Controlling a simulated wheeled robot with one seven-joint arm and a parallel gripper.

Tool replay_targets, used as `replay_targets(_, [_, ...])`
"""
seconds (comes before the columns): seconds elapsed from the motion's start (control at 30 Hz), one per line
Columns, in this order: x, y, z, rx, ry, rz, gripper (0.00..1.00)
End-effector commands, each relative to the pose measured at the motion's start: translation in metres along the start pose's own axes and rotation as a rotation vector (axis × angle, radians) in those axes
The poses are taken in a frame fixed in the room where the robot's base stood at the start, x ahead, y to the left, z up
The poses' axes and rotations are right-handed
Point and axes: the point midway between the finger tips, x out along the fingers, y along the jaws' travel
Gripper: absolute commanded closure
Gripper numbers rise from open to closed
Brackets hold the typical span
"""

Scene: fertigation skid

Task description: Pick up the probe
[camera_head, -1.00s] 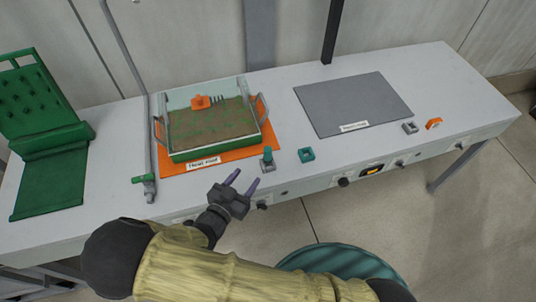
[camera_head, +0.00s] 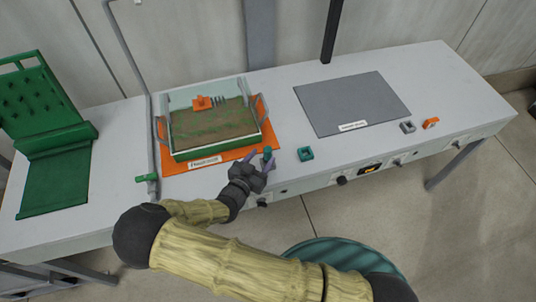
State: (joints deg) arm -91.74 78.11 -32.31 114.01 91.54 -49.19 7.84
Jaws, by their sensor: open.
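The probe appears to be the small upright piece with a teal top (camera_head: 267,151), near the front edge of the bench, just right of the orange mat. My gripper (camera_head: 261,160) is open, with its two purple fingers reaching up toward this piece. The teal top shows between or just beyond the fingertips; I cannot tell whether they touch it. Its grey base is mostly hidden behind the fingers.
A soil-filled tray (camera_head: 176,155) with side handles stands on an orange mat (camera_head: 180,166). A teal square ring (camera_head: 305,154) lies close on the right. A grey mat (camera_head: 350,100), a grey socket (camera_head: 407,127) and an orange piece (camera_head: 431,122) are farther right. A grey pipe (camera_head: 150,125) rises at left.

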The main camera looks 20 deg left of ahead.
Motion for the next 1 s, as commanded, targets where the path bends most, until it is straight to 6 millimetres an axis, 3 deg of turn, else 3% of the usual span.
replay_targets(0.3, [0.040, 0.004, -0.005, 0.000, 0.001, 0.001, 0.50])
replay_targets(0.87, [0.043, 0.004, -0.003, 0.000, 0.000, 0.000, 0.50])
replay_targets(1.0, [0.042, 0.004, -0.003, 0.000, 0.000, 0.000, 0.74])
